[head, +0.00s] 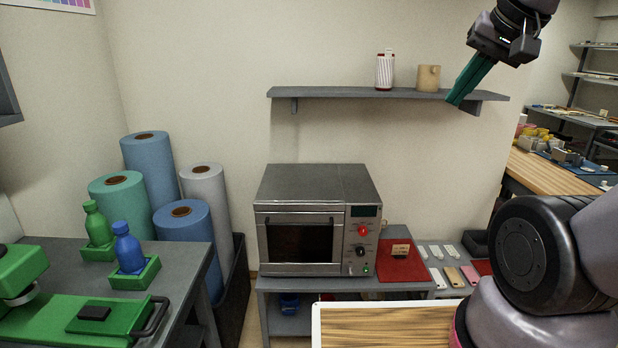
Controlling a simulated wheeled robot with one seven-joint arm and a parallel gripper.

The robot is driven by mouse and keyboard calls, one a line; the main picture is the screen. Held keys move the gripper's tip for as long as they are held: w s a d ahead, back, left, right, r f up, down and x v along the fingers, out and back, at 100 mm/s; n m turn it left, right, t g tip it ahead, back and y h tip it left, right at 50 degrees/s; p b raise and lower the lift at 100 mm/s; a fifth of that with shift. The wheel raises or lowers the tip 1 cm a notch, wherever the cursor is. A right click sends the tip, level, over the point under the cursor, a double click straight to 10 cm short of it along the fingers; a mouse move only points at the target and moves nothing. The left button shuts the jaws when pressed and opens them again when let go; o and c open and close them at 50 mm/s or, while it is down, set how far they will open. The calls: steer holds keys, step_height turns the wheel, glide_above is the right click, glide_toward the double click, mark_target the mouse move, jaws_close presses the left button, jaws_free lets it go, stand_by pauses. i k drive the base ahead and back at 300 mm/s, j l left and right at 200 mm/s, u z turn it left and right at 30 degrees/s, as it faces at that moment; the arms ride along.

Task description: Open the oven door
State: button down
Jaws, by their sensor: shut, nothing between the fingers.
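The oven (318,215) is a grey metal box on a low table below the wall shelf. Its front door (302,240) has a dark window and looks shut. A handle bar (300,211) runs along the top of the door. A control panel (362,240) with a red knob, a dark knob and a small green light is on the right of the front. My gripper (456,100) is high at the upper right, in front of the shelf's right end in the picture. Its green fingers are together, empty, and apart from the oven.
A red mat (402,266) lies right of the oven. A wooden-topped surface (385,325) stands in front. Tall fabric rolls (152,165) and a grey table (185,265) are at left.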

mark_target(288, 241)
steer(key=i+u, duration=0.15)
steer(key=u, duration=0.25)
steer(key=i+l+u, duration=0.1)
steer(key=u, duration=0.25)
steer(key=i+l+u, duration=0.15)
steer(key=u, duration=0.25)
steer(key=i, duration=0.05)
